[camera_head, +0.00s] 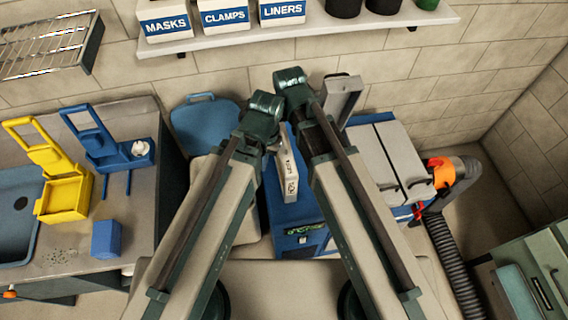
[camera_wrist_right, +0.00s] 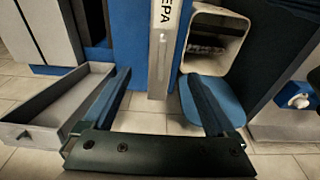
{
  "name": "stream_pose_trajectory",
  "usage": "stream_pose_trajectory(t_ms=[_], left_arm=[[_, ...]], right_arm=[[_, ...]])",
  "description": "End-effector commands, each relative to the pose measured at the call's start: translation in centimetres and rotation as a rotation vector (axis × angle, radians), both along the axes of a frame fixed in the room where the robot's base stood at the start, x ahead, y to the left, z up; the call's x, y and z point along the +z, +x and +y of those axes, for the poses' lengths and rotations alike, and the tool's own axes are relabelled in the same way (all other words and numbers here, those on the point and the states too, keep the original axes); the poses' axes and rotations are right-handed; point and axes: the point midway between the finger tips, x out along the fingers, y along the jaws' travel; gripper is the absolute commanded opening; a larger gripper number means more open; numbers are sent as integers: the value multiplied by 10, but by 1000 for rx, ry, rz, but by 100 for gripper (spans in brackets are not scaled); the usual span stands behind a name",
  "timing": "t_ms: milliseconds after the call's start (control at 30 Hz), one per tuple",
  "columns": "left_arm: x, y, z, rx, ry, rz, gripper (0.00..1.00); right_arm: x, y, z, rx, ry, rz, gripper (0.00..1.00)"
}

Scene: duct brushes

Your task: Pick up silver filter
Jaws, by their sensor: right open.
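The silver filter (camera_head: 289,172) is a narrow pale panel with dark lettering, standing out from the blue cabinet (camera_head: 283,212) between my two arms in the head view. In the right wrist view the silver filter (camera_wrist_right: 160,60) is upright, with the letters "EPA" visible and its upper part cut off by the frame. My right gripper (camera_wrist_right: 160,78) is open, its two fingers on either side of the filter's lower end in the picture.
A bench holds a yellow holder (camera_head: 62,192) and a blue block (camera_head: 106,239). A black hose (camera_head: 456,262) stands right.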

Motion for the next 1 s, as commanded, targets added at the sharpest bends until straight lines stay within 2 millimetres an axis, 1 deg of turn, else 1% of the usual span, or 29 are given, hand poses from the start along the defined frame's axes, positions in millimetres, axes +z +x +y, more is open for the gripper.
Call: stream_pose_trajectory(t_ms=[33, 333, 433, 633, 733, 867, 1000], left_arm=[[-15, 0, 0, -1, 0, 0, 0], [-56, 0, 0, -11, 2, 1, 0], [-63, 0, 0, -13, 2, 1, 0], [-62, 0, 0, -14, 2, 1, 0], [-66, 0, 0, -13, 3, 0, 0], [-78, 0, 0, -13, 3, 0, 0], [-96, 0, 0, -12, 3, 0, 0]], right_arm=[[-15, 2, 0, 0, 0, 0, 91], [-56, 8, 2, 0, 0, 0, 91], [-63, 9, 2, 0, 0, 0, 91], [-62, 9, 2, 0, 0, 0, 91], [-66, 10, 2, 0, 0, 0, 91], [-78, 11, 3, 0, 0, 0, 91], [-96, 14, 5, 0, 0, 0, 91]])
